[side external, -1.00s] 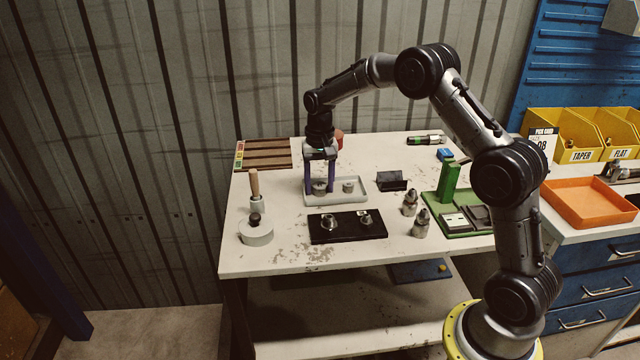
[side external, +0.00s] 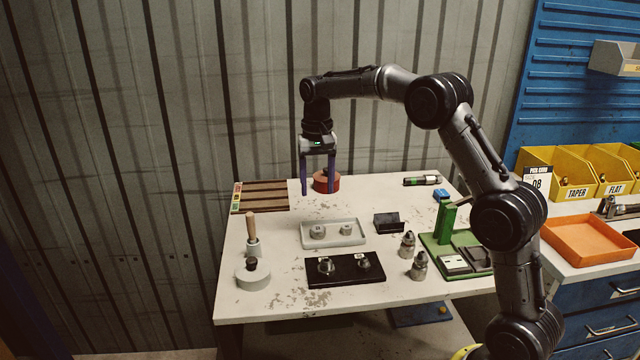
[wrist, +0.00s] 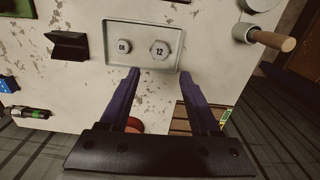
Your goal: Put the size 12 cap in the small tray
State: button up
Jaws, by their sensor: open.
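The small light-grey tray (side external: 333,242) lies on the table, and it also shows in the wrist view (wrist: 142,63). Two grey caps stand upright inside it, apart from each other. The cap marked 12 (wrist: 160,50) is the larger; in the side view it is the left one (side external: 318,231). The cap marked 08 (wrist: 124,47) stands beside it, on the right in the side view (side external: 346,229). My gripper (side external: 318,189) is open and empty, raised above the table, with its fingers pointing down. In the wrist view its fingertips (wrist: 160,74) show nothing between them.
A black block (side external: 345,270) with two metal fittings lies in front of the tray. A wooden-handled tool (side external: 252,235) stands to the left, a red round part (side external: 326,181) behind. Right are a black holder (side external: 389,222), two metal nozzles (side external: 418,266) and a green fixture (side external: 447,224).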

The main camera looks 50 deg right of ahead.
jog(key=s+a+r+n+t, duration=0.1)
jog(key=s+a+r+n, duration=0.1)
jog(key=s+a+r, duration=0.4)
jog(key=s+a+r+n+t, duration=0.2)
jog(key=s+r, duration=0.1)
jog(key=s, duration=0.5)
jog(key=s+a+f+n+t, duration=0.1)
jog(key=s+a+f+n, duration=0.1)
jog(key=s, duration=0.7)
jog(key=s+a+f+n+t, duration=0.1)
jog(key=s+a+f+n, duration=0.1)
jog(key=s, duration=0.7)
jog(key=shift+s+a+f+n+t, duration=0.15)
jog(key=shift+a+f+n+t, duration=0.15)
jog(key=shift+a+f, duration=0.35)
jog(key=shift+d+f, duration=0.1)
jog(key=shift+d, duration=0.05)
